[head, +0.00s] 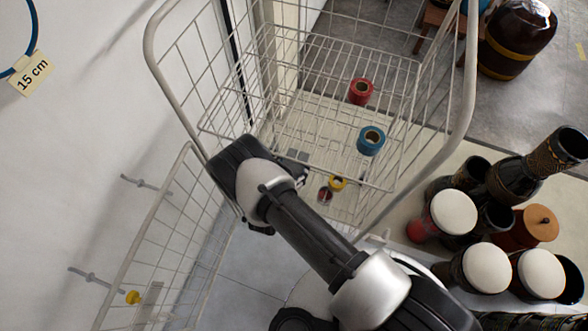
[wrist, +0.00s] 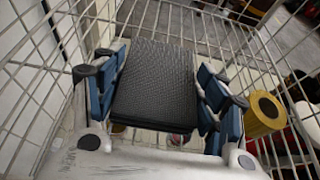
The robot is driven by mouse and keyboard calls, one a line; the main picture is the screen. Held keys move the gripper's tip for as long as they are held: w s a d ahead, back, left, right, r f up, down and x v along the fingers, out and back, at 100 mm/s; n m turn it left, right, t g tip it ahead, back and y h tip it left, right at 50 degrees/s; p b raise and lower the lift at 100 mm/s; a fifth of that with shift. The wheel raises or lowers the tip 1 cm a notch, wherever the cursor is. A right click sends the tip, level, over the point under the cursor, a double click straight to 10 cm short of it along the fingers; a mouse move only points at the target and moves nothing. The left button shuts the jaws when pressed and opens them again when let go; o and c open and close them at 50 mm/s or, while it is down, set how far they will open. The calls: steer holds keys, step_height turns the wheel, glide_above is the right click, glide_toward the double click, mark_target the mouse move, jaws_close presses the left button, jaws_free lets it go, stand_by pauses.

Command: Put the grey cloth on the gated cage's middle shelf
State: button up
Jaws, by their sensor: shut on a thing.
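The grey cloth (wrist: 155,85) is a dark, folded, textured pad in the wrist view. My gripper (wrist: 160,92) is shut on it, with blue finger pads on both sides. In the head view my gripper (head: 299,170) is at the front of the white wire gated cage (head: 466,75), mostly hidden behind my wrist; the cloth is hard to make out there. A wire shelf (head: 345,60) with a red roll (head: 360,91) and a teal roll (head: 371,140) shows inside. I cannot tell its level for certain.
The gate (head: 150,235) hangs open at the left, near the white wall. A yellow roll (head: 338,184) and a small red item (head: 325,195) show lower in the cage. Several goblet drums (head: 487,268) stand at the right. A yellow roll (wrist: 265,112) is right of my fingers.

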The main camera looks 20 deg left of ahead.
mark_target(293, 170)
steer(key=shift+f+b, duration=0.5)
steer(key=shift+f, duration=1)
steer(key=shift+f, duration=0.1)
steer(key=shift+f, duration=0.15)
steer(key=o, duration=1.1)
steer(key=shift+r, duration=0.25)
steer(key=p+v, duration=0.3)
steer(key=v, duration=0.9)
